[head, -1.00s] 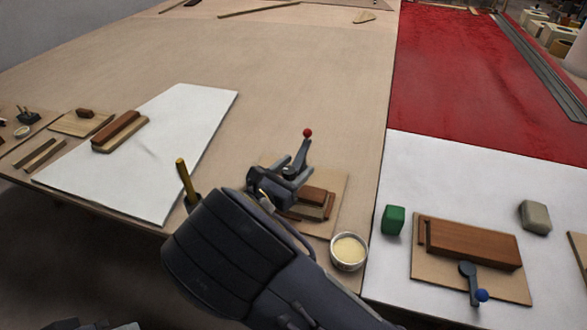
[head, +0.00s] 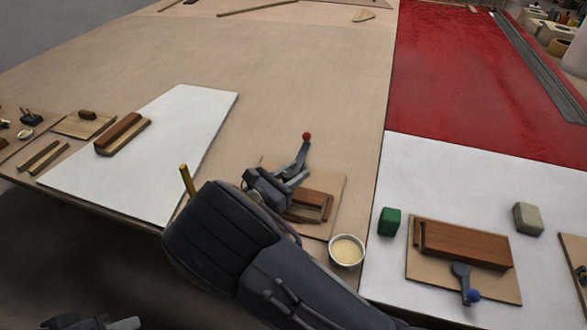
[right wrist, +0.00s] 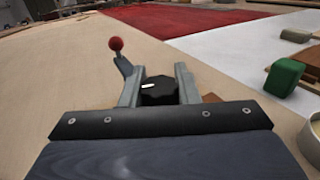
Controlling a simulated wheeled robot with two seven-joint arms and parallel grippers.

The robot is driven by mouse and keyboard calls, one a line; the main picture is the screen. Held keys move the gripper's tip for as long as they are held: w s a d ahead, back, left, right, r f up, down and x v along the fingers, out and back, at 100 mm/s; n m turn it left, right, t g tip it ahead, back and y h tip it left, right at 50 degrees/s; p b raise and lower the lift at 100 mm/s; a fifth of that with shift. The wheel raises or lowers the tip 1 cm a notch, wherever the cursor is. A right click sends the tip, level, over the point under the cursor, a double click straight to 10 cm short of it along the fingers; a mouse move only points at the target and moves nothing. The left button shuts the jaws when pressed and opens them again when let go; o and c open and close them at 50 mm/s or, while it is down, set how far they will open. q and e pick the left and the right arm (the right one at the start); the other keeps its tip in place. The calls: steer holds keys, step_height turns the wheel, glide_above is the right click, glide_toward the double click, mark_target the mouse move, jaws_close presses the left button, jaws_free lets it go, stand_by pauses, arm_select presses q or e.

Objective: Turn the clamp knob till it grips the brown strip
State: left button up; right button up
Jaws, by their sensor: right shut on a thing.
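The clamp knob (right wrist: 158,92) is black with a white mark and shows between the fingers in the right wrist view. My right gripper (right wrist: 158,84) is shut on it; the gripper also shows in the head view (head: 283,184), where it hides the knob. A brown strip (head: 314,203) lies on a light wooden board (head: 335,186) just beside the gripper, partly hidden by it. I cannot tell whether the clamp touches the strip. A grey lever with a red ball (head: 307,136) stands just behind the fingers. Grey parts at the lower left edge seem to be my left gripper (head: 95,323), mostly cut off.
A round tub (head: 346,251) of pale contents stands close to the right of my arm. A green block (head: 389,221) and a second board with a blue-ball lever (head: 473,296) lie further right. A yellow rod (head: 186,180) stands left of my wrist.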

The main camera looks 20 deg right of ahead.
mark_target(284, 181)
steer(key=o, duration=1)
steer(key=shift+c, duration=0.2)
steer(key=shift+a, duration=0.1)
steer(key=v, duration=0.7)
steer(key=shift+s+a, duration=0.2)
steer(key=shift+a, duration=0.1)
steer(key=shift+f, duration=0.1)
